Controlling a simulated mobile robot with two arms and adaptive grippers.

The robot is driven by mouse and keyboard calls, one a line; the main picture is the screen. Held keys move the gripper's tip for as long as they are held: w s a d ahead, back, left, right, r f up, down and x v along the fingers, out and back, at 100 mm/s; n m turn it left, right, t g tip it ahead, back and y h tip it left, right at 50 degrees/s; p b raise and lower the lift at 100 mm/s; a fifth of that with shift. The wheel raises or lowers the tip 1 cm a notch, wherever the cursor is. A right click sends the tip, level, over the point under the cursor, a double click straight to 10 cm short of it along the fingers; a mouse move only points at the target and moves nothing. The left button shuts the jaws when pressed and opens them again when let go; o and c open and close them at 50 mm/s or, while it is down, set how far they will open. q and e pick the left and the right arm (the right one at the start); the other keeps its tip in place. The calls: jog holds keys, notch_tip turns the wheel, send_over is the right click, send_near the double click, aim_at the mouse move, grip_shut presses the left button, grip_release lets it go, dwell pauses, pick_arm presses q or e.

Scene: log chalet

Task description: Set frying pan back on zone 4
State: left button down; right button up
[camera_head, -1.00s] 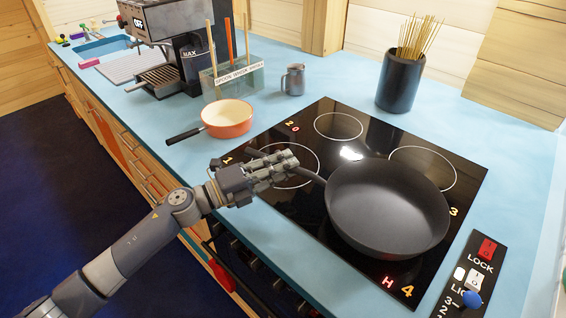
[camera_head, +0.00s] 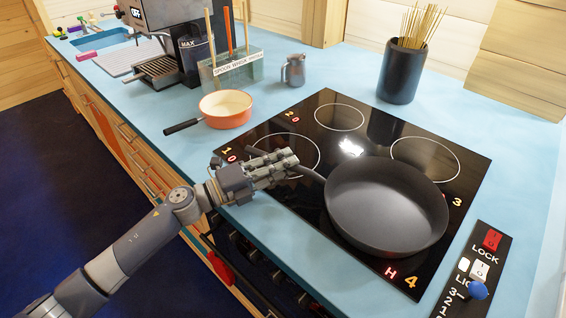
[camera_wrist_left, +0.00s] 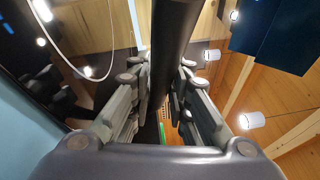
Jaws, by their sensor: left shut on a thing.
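The dark frying pan (camera_head: 385,205) is over the front right part of the black cooktop, upright and looking level. It hides the ring of zone 4; the orange label 4 (camera_head: 411,282) shows just in front of it. I cannot tell whether its base touches the glass. My left gripper (camera_head: 292,166) is shut on the pan's handle (camera_head: 310,173), left of the pan, over the cooktop's front left part. In the left wrist view the dark handle (camera_wrist_left: 174,40) runs between the fingers. My right gripper is not in view.
An orange saucepan (camera_head: 226,110) stands left of the cooktop (camera_head: 300,115). A metal jug (camera_head: 293,70), utensil holder (camera_head: 232,68) and dark spaghetti pot (camera_head: 400,72) stand behind. A control panel (camera_head: 468,275) lies at right. A red H (camera_head: 391,272) is lit beside the 4.

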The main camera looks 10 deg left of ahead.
pick_arm(q)
jog(key=c, duration=1.4)
grip_release()
jog(key=shift+f, duration=0.3)
jog(key=shift+s+a, duration=0.25)
jog(key=shift+a, duration=0.1)
jog(key=v, duration=1.1)
jog(key=shift+s+r, duration=0.15)
jog(key=shift+a, duration=0.1)
